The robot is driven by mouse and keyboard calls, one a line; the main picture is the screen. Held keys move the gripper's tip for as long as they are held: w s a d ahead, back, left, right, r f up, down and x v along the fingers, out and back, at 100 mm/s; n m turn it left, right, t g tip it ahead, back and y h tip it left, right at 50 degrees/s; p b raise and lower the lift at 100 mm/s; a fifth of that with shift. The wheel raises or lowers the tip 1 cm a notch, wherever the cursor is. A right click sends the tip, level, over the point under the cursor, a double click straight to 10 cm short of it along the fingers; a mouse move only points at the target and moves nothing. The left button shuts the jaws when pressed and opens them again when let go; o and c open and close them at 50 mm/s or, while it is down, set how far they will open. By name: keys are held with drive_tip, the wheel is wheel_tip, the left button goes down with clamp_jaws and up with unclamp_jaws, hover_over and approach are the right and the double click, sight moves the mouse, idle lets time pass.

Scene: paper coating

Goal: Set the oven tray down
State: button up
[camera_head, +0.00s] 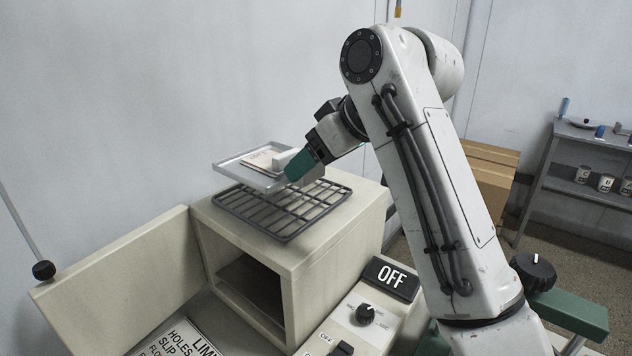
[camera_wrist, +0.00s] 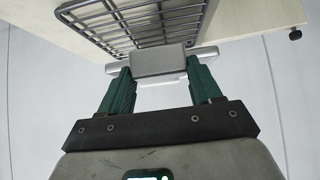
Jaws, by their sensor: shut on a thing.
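The oven tray (camera_head: 232,170) is a shallow grey metal tray with a flat pinkish-white piece (camera_head: 262,158) lying on it. My gripper (camera_head: 300,166), with green fingers, is shut on the tray's near end. In the wrist view the fingers (camera_wrist: 160,72) hold either side of a grey block-like handle (camera_wrist: 158,60); the tray is seen end-on there and its inside is hidden. The tray looks roughly level and appears above the dark wire rack (camera_head: 318,200), over its back left part. I cannot tell how large the gap is. The rack also shows in the wrist view (camera_wrist: 130,28).
The rack lies on top of the cream oven (camera_head: 340,230), whose door (camera_head: 125,280) stands open at left. A control box with an OFF sign (camera_head: 391,278) and a knob stands to the right. A grey wall is close behind. Cardboard boxes (camera_head: 490,175) and a shelf (camera_head: 575,165) are farther right.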

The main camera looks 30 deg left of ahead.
drive_tip(key=w+f, duration=0.1)
drive_tip(key=w+a+f, duration=0.1)
drive_tip(key=f, duration=0.1)
drive_tip(key=shift+w+a+f, duration=0.15)
drive_tip(key=shift+w+f, duration=0.05)
drive_tip(key=shift+w, duration=0.1)
drive_tip(key=shift+f+p, duration=0.55)
drive_tip(key=shift+f, duration=1)
drive_tip(key=o, duration=1.6)
drive_tip(key=shift+c, duration=0.2)
drive_tip(key=b+v, duration=0.1)
drive_tip(key=v, duration=1.1)
